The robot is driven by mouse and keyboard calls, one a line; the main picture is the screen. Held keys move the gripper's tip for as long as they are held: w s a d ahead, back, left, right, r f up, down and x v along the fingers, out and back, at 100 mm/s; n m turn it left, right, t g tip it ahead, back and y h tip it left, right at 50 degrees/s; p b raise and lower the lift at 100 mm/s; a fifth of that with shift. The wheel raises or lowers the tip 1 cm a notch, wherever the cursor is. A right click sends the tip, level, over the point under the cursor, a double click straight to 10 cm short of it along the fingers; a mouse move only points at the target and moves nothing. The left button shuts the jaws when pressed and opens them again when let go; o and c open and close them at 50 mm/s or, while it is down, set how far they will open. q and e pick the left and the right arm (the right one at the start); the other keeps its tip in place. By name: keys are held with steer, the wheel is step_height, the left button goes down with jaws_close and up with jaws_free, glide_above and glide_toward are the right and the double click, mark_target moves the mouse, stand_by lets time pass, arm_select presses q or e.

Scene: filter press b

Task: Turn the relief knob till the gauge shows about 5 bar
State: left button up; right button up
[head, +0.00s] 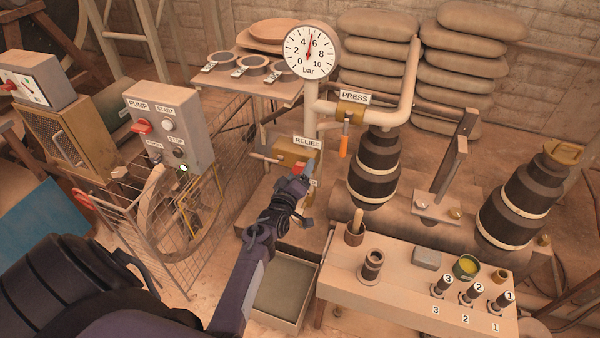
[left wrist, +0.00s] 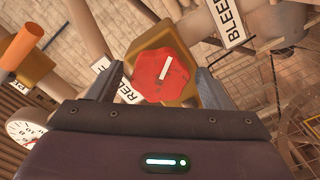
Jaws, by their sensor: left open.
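The relief knob is red with a white mark and sits on a brass body; it fills the middle of the left wrist view (left wrist: 160,76) and shows only partly in the head view (head: 298,168). My left gripper (head: 303,176) is at the knob, below the RELIEF label (head: 307,142). In the left wrist view its two open fingers (left wrist: 153,88) stand on either side of the knob; I cannot tell whether they touch it. The gauge (head: 311,52) has its red needle nearly upright between 4 and 6, about 5 bar. My right gripper is not in view.
A PRESS valve with an orange handle (head: 344,146) is to the right of the knob. A pump box (head: 170,130) stands left, above a wire cage. A bench (head: 400,297) with small parts is at front right. A BLEED label (left wrist: 238,22) is close by the knob.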

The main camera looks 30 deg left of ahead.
arm_select(q)
steer(key=v, duration=0.7)
steer(key=shift+s, duration=0.35)
steer(key=s+d+f+m+g+h, duration=0.25)
steer(key=s+d+f, duration=0.2)
steer(key=f, duration=0.55)
steer(key=s+d+f+m+g+h, duration=0.1)
steer(key=s+d+f+m+g, duration=0.3)
steer(key=f, duration=0.5)
steer(key=s+d+f+m+g+h, duration=0.1)
steer(key=s+d+f+g+h, duration=0.1)
steer(key=s+d+f, duration=0.6)
steer(key=s+a+f+m+g, duration=0.1)
steer(key=s+f+m+g, duration=0.1)
steer(key=s+f, duration=0.3)
steer(key=s+a+f+m+g, duration=0.1)
steer(key=s+f+m+g, duration=0.2)
steer(key=s, duration=1)
steer(key=s+a+f+m+g+y, duration=0.1)
steer(key=s+f+m+g, duration=0.2)
steer(key=s+f, duration=0.4)
steer(key=shift+s+f, duration=0.4)
steer(key=shift+s, duration=0.7)
steer(key=shift+d, duration=0.1)
